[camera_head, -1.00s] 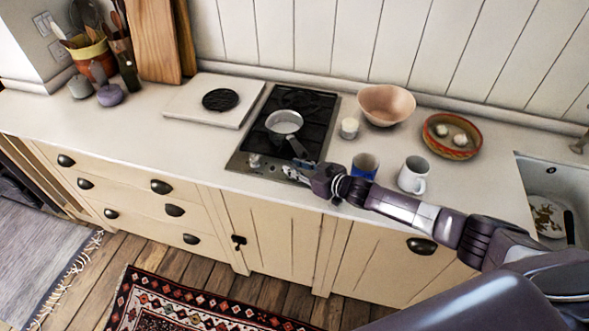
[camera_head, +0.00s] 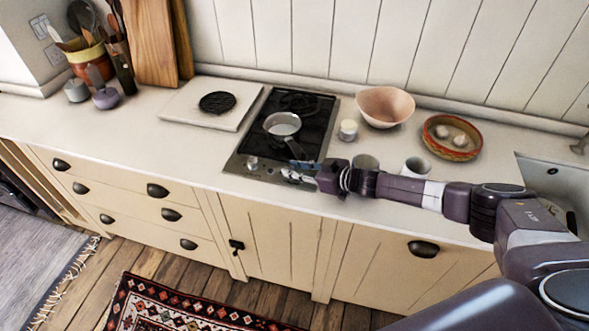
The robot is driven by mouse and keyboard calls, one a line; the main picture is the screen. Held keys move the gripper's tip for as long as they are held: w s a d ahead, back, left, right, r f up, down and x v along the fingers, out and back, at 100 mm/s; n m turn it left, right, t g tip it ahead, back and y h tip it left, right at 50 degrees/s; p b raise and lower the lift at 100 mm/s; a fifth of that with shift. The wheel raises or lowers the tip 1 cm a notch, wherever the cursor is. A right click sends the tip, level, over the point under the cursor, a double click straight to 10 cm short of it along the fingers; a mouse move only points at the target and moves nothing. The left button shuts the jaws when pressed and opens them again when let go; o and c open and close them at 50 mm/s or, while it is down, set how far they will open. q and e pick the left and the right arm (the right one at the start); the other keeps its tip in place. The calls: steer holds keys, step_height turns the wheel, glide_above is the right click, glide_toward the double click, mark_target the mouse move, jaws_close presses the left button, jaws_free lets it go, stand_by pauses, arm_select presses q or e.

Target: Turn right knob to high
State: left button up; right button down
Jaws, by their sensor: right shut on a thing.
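The black stove (camera_head: 264,144) is set into the counter, with a steel control strip along its front edge. The left knob (camera_head: 252,163) shows at the left of this strip. My right gripper (camera_head: 292,175) is at the right part of the strip, over the place of the right knob. It is shut on the right knob, which its fingers mostly hide. I cannot read the knob's setting. A small metal saucepan (camera_head: 282,124) stands on the stove with its handle pointing toward my right gripper. My left gripper is not in view.
A white candle or jar (camera_head: 348,130), a pink bowl (camera_head: 385,106) and a red dish (camera_head: 452,138) stand right of the stove. A mug (camera_head: 415,167) is partly behind my right arm. The counter left of the stove is clear up to a white board (camera_head: 190,112).

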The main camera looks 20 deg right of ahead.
steer(key=shift+r, duration=0.1)
steer(key=c, duration=1.7)
jaws_free()
steer(key=shift+o, duration=0.2)
steer(key=shift+d, duration=0.1)
steer(key=v, duration=1.2)
